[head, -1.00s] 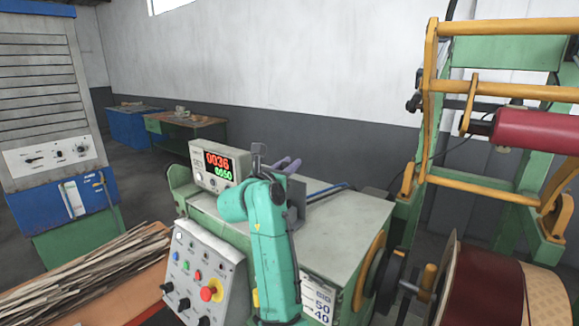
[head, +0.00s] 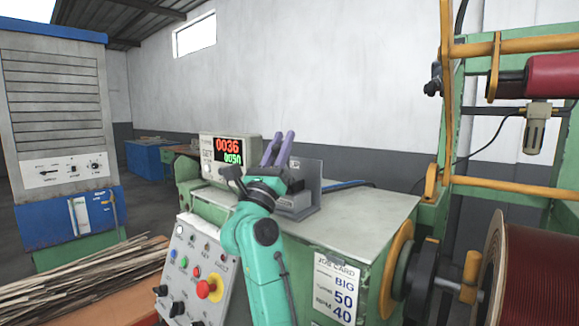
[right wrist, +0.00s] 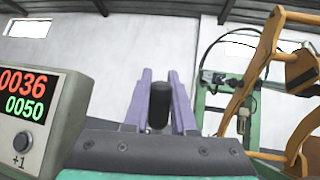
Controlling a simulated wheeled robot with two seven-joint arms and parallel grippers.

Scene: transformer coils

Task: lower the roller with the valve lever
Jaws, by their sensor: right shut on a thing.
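My right gripper (head: 278,149) has purple fingers and stands above the machine cabinet's top. In the right wrist view, its two fingers (right wrist: 161,110) are closed around a black knob (right wrist: 159,105), the grip of the valve lever. The lever's shaft is hidden by the gripper. A grey valve block (head: 297,203) with an upright plate (head: 308,172) stands beside the gripper on the cabinet. The red roller (head: 553,75) hangs in the yellow and green frame at upper right, clear of the drum below it. My left gripper is out of view.
A counter box (head: 230,150) reading 0036 and 0050 stands left of the gripper. A control panel (head: 198,265) slopes below it. A large wound drum (head: 535,270) is at lower right. The cabinet top (head: 365,207) is clear to the right of the valve.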

